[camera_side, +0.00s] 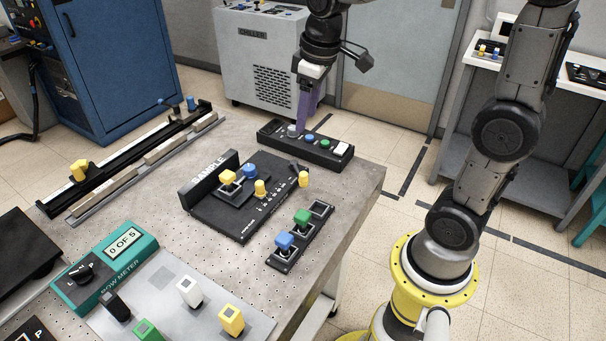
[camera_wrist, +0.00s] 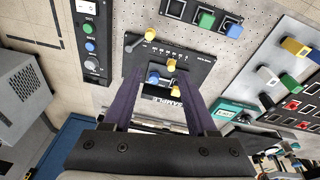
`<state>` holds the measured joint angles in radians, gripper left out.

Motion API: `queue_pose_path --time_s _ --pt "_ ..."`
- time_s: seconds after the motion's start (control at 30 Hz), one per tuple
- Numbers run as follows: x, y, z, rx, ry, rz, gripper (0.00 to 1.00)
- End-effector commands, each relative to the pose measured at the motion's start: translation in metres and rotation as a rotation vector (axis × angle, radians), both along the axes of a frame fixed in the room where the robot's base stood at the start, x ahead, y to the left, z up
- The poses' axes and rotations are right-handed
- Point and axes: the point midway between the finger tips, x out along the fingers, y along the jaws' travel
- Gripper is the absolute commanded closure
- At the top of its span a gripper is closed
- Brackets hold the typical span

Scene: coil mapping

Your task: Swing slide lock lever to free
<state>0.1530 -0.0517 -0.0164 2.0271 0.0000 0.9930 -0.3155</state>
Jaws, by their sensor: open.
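The black sample stage (camera_side: 228,221) sits on the table, and its raised plate reads SAMPLE. A short dark lever with a yellow knob (camera_side: 303,179), apparently the slide lock lever, is at its right corner. In the wrist view the lever knob (camera_wrist: 150,34) is at the top of the stage. A second yellow knob (camera_side: 260,188) stands beside the scale marks. The slide carries a blue knob (camera_side: 250,170) and another yellow knob (camera_side: 228,177). My gripper (camera_side: 306,122) has purple fingers, open and empty, above the far table edge. In the wrist view its fingers (camera_wrist: 160,88) straddle part of the stage, apart from the lever.
A black button box (camera_side: 322,152) lies behind the stage, under my gripper in the side view. A socket strip (camera_side: 318,229) with green and blue plugs lies right of the stage. A long rail (camera_side: 122,160) is at left. A teal meter (camera_side: 105,267) stands in front.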

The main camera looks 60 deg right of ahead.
Motion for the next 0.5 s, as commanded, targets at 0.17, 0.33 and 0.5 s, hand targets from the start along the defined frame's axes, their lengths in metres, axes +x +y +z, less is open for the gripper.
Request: queue_pose_path --time_s 0.17,0.33,0.5 --pt "0.029 -0.023 -0.040 0.019 0.112 -0.042 0.42" --pt "0.033 -0.033 -0.065 0.033 0.176 -0.067 0.42" --pt "0.031 -0.036 -0.077 0.036 0.190 -0.076 0.42"
